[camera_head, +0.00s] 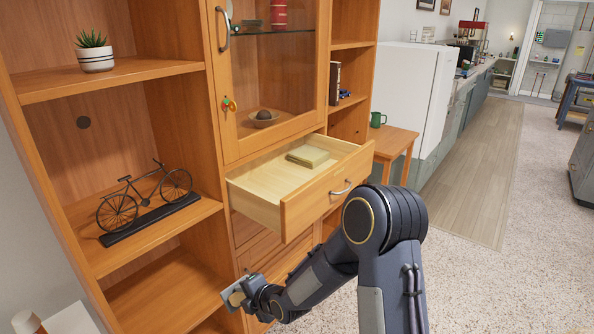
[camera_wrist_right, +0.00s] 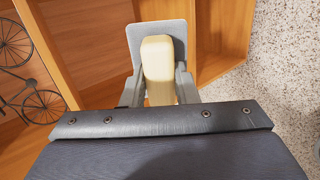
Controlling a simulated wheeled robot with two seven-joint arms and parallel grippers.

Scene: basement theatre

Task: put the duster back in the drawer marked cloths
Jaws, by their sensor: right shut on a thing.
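My right gripper (camera_head: 240,294) is low in front of the cabinet, below and left of the open drawer. It is shut on a pale yellow block-like thing with rounded edges, which I take to be the duster (camera_wrist_right: 158,72); only its end shows between the fingers. The open drawer (camera_head: 327,190) is pulled out under the glass door. No marking is readable on the drawer front. My left gripper is not in view.
Closed drawers (camera_head: 276,256) lie below the open one. A model bicycle (camera_head: 145,203) and a potted plant (camera_head: 94,52) stand on left shelves. The glass door (camera_head: 228,135) above is closed. A small table (camera_head: 395,138) with a green mug (camera_head: 377,119) stands right.

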